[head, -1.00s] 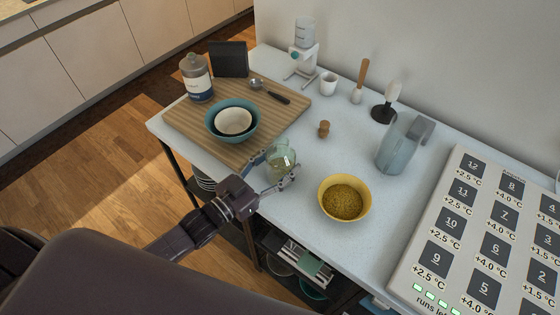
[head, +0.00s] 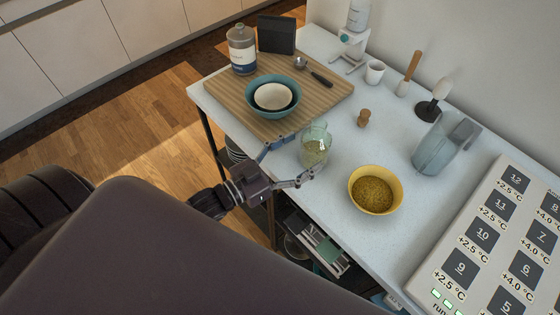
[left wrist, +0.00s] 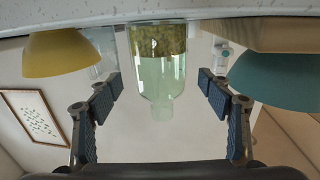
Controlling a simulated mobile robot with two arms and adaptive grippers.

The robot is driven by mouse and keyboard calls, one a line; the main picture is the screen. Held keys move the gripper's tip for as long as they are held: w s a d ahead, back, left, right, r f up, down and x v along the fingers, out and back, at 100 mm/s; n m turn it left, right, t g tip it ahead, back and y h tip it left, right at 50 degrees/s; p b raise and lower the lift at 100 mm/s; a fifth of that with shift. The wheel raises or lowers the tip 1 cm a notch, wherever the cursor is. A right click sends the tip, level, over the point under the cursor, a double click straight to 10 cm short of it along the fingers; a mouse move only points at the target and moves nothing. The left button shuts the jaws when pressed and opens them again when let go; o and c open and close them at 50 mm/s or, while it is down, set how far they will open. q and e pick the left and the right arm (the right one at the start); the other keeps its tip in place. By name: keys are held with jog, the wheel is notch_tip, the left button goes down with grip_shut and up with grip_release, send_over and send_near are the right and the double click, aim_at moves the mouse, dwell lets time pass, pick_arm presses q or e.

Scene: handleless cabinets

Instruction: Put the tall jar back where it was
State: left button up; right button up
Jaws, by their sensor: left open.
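The tall jar (head: 316,148) is pale green clear glass with grainy contents at its bottom. It stands upright on the white worktop, between the wooden board and the yellow bowl. My left gripper (head: 298,158) is open at the jar's near side, with one finger to each side. In the left wrist view, which is upside down, the jar (left wrist: 160,78) is centred between the spread fingers (left wrist: 160,92), with gaps on both sides. A cork-coloured stopper (head: 364,118) stands behind the jar. My right gripper is out of view.
The yellow bowl (head: 375,204) of grains is right of the jar. The wooden board (head: 318,98) carries a teal bowl (head: 272,110), a labelled jar (head: 242,52) and a spoon. A glass pitcher (head: 434,150) stands further right. A large panel (head: 500,240) covers the near right.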

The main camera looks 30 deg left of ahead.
pick_arm(q)
jog(key=b+v, duration=0.1)
jog(key=v, duration=0.5)
jog(key=shift+v, duration=0.75)
